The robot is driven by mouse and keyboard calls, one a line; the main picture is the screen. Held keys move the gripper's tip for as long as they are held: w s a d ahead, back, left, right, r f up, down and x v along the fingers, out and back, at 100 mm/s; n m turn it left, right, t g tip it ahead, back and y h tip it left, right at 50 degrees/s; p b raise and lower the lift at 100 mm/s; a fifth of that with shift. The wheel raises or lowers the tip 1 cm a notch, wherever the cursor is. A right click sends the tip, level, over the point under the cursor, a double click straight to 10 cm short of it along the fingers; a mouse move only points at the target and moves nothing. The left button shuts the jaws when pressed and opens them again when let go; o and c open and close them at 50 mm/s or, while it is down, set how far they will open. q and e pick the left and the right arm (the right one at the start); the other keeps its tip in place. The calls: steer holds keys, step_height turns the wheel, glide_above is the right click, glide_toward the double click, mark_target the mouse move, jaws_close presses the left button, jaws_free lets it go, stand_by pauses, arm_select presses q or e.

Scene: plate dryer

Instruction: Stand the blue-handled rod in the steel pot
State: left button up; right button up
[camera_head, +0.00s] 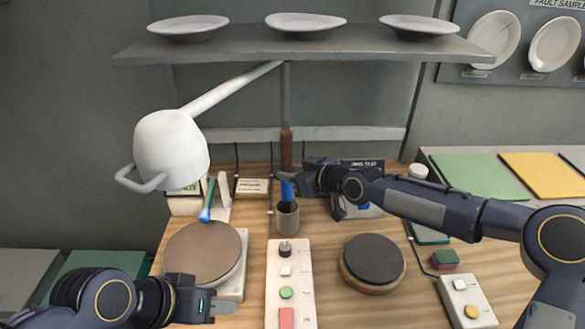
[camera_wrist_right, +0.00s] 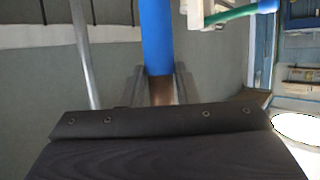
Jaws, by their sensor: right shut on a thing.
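My right gripper (camera_head: 287,177) is shut on the blue-handled rod (camera_head: 287,190), near where its brown part meets the blue part. The rod is upright, blue end down and brown part up. The steel pot (camera_head: 287,220) stands on the wooden table directly below it. The blue end is at the pot's mouth; I cannot tell whether it is inside. In the right wrist view the blue part (camera_wrist_right: 157,38) extends away from the fingers, with brown between them. My left gripper (camera_head: 212,303) is low at the left, by the round brown plate; its jaw opening is unclear.
A green rod with a blue end (camera_head: 207,203) leans at a white holder left of the pot. A white lamp (camera_head: 172,148) hangs above left. A button panel (camera_head: 290,300) and a dark round disc (camera_head: 372,262) lie in front. A shelf with plates (camera_head: 310,44) spans the back.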

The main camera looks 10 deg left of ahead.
steer(key=shift+f+b, duration=3.45)
steer(key=shift+f, duration=0.4)
steer(key=o, duration=1.1)
steer(key=b, duration=0.1)
glide_toward(291, 196)
steer(key=shift+x, duration=0.8)
